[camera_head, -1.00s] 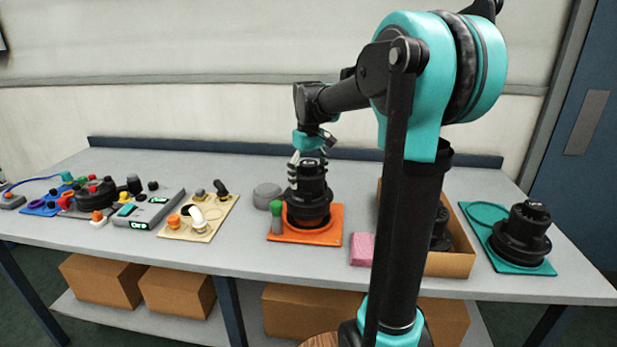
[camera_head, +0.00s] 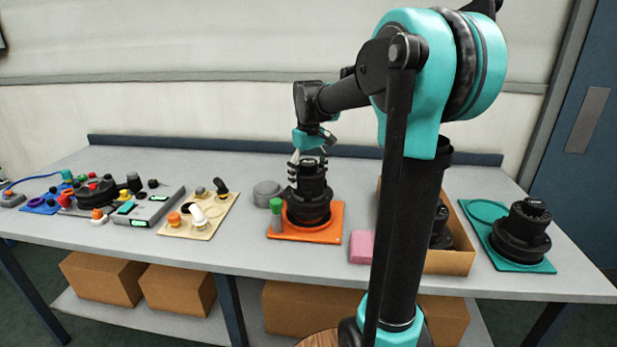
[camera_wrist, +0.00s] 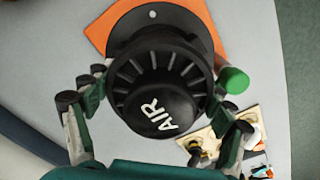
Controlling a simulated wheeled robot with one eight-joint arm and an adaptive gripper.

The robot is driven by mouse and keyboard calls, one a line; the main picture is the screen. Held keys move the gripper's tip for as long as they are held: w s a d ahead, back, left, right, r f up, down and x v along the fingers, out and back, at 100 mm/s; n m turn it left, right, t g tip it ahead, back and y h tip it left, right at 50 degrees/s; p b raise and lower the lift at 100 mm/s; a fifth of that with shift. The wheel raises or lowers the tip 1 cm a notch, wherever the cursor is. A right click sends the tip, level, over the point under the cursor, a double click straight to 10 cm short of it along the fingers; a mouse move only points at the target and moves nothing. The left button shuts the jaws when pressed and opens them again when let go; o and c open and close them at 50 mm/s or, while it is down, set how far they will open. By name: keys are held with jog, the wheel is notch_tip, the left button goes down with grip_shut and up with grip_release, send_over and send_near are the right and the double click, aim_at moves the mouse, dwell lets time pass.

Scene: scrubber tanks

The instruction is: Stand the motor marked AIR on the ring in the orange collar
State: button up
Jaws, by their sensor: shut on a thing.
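The black motor marked AIR (camera_wrist: 157,90) is between the fingers of my gripper (camera_wrist: 160,125) in the wrist view, its lettering facing the camera. In the head view the motor (camera_head: 308,192) stands about upright over the orange base (camera_head: 327,231) with the collar. My gripper (camera_head: 308,170) is shut on its upper part from above. The motor's lower part is at the collar; the ring is hidden beneath it, so I cannot tell whether they touch. A green-capped post (camera_head: 276,205) stands close at the collar's left; its cap also shows in the wrist view (camera_wrist: 234,80).
A similar black motor (camera_head: 522,232) stands on a teal base at the right. A cardboard box (camera_head: 455,263) with a dark part and a pink block (camera_head: 361,247) lie between. A grey round item (camera_head: 267,191) is behind left; a beige board (camera_head: 205,222) with small parts is further left.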

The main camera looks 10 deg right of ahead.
aim_at(309, 162)
jog(key=shift+f, duration=1.2)
dwell(1.7)
jog(key=o, duration=1.8)
jog(key=shift+r, duration=0.1)
jog(key=shift+r, duration=3.4)
jog(key=shift+s, duration=0.1)
